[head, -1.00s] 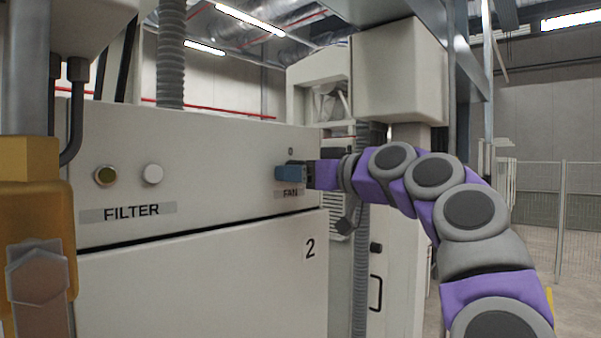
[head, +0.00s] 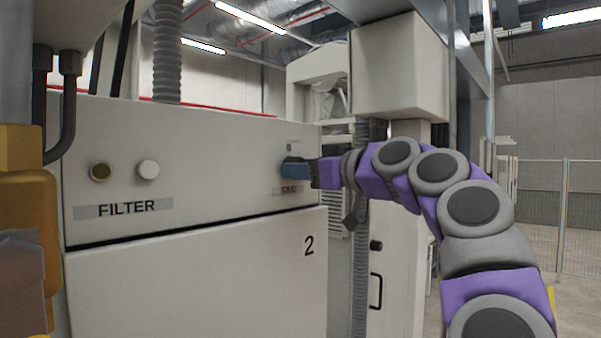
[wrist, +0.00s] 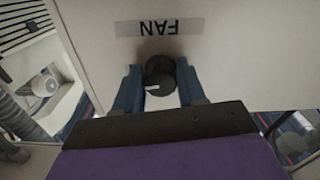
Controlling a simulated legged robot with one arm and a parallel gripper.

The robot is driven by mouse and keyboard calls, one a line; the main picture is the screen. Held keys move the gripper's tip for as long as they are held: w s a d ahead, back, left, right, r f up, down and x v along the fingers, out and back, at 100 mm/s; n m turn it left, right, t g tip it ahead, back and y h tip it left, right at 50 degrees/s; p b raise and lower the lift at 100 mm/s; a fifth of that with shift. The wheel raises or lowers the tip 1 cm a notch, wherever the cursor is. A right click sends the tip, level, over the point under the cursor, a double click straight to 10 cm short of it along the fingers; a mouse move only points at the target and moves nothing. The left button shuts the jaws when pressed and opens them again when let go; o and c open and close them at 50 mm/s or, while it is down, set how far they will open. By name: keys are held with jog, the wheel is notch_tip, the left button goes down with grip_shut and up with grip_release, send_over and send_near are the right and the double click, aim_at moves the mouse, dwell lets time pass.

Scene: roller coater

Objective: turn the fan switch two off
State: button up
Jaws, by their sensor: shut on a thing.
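The fan switch (wrist: 160,78) is a round black knob with a white pointer mark, below the upside-down FAN label (wrist: 160,27) in the wrist view. My gripper (wrist: 160,84) has its two blue fingers on either side of the knob and is shut on it. In the head view my gripper (head: 296,168) reaches the panel from the right, just above the FAN label, and hides the knob.
A FILTER label (head: 127,208) with a dark round indicator (head: 101,171) and a white button (head: 148,169) is at the panel's left. A yellow-orange part (head: 30,220) stands close at the far left. Open floor lies to the right by a mesh fence (head: 540,215).

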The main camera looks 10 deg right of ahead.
jog(key=n, duration=0.2)
jog(key=n+b, duration=0.1)
jog(key=n, duration=0.2)
jog(key=shift+w+d+f, duration=0.1)
jog(key=shift+w+f, duration=0.05)
jog(key=n, duration=0.3)
jog(key=shift+d, duration=0.1)
jog(key=shift+c, duration=0.2)
jog(key=shift+n, duration=4)
